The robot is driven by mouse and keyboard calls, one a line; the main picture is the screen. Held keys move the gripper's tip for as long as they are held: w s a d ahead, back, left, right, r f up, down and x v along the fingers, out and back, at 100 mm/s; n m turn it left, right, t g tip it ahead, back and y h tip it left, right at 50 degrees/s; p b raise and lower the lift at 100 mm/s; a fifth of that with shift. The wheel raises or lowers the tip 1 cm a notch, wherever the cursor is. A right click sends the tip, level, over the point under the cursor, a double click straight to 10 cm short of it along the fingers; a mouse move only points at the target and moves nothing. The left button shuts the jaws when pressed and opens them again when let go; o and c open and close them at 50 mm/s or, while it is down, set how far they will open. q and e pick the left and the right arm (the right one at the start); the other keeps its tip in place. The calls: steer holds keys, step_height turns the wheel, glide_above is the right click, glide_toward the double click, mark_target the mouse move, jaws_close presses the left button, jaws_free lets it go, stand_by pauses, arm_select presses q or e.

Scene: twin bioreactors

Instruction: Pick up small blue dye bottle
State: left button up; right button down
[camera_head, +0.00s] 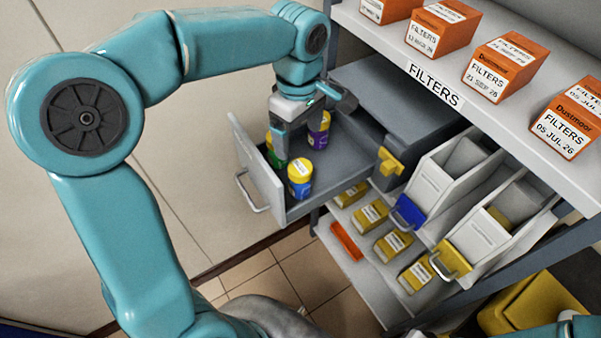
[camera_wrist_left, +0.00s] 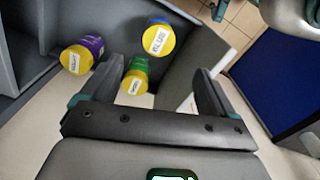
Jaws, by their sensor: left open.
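The small blue dye bottle (camera_head: 300,178), with a yellow cap, stands in the open grey drawer (camera_head: 345,168), towards its near end. It also shows in the left wrist view (camera_wrist_left: 158,38), beyond the fingertips. A purple bottle (camera_head: 318,132) and a green bottle (camera_head: 277,162), both yellow-capped, stand in the same drawer. My left gripper (camera_head: 308,122) is open and empty over the drawer, behind the blue bottle in the head view. In the left wrist view, the green bottle (camera_wrist_left: 134,76) shows between its fingers, and the purple bottle (camera_wrist_left: 82,55) is left of them. My right gripper is not in view.
The drawer's front panel with its handle (camera_head: 250,197) stands close left of the bottles. A shelf with orange filter boxes (camera_head: 499,68) overhangs at upper right. White bins (camera_head: 447,190) and small yellow boxes (camera_head: 392,243) sit on a lower shelf. Open floor (camera_head: 270,277) lies below the drawer.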

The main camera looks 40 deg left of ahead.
mark_target(300, 167)
arm_select(q)
step_height(300, 167, down, 8)
steer(key=shift+s+d+f, duration=0.1)
steer(key=shift+s, duration=0.05)
steer(key=f, duration=0.1)
steer(key=f+p, duration=0.1)
steer(key=f, duration=0.3)
steer(key=shift+w+f+p, duration=0.2)
steer(key=shift+w+p, duration=0.1)
steer(key=shift+p, duration=0.05)
steer(key=shift+s+r, duration=0.1)
steer(key=shift+s, duration=0.05)
steer(key=c, duration=1.3)
